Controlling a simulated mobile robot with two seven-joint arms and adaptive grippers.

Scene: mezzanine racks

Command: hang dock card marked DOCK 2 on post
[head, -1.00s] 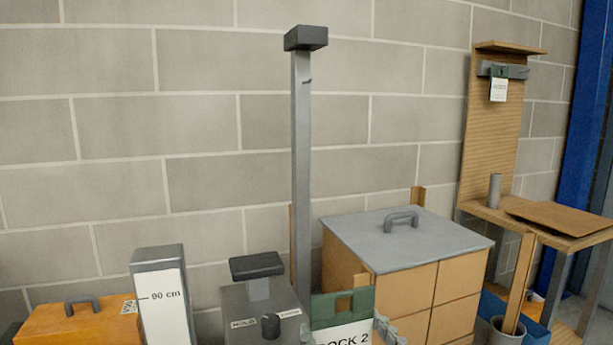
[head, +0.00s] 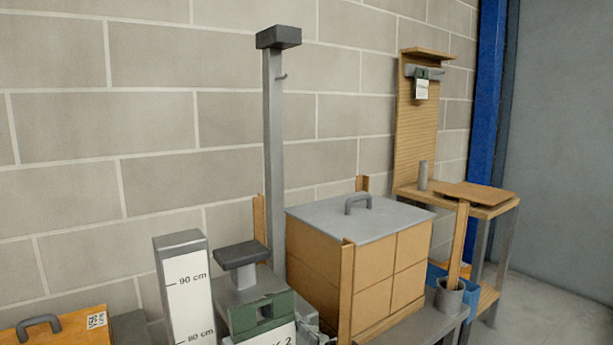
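The dock card (head: 258,315) has a green top with a slot and a white face; only the end of its marking, a "2", shows at the bottom edge. Part of a grey gripper, which I take as my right gripper (head: 312,333), shows at the card's right edge and appears to hold it; its fingertips are mostly hidden or cut off. The grey post (head: 273,150) stands behind, with a dark cap and a small hook on its right side near the top. The card is well below and in front of that hook. My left gripper is not in view.
A grey-lidded wooden box (head: 345,260) stands right of the post. A 90 cm marker block (head: 186,290) and a dark-topped grey device (head: 242,254) stand nearby. Another green-topped card (head: 422,86) hangs on a wooden board (head: 416,130). The air around the hook is clear.

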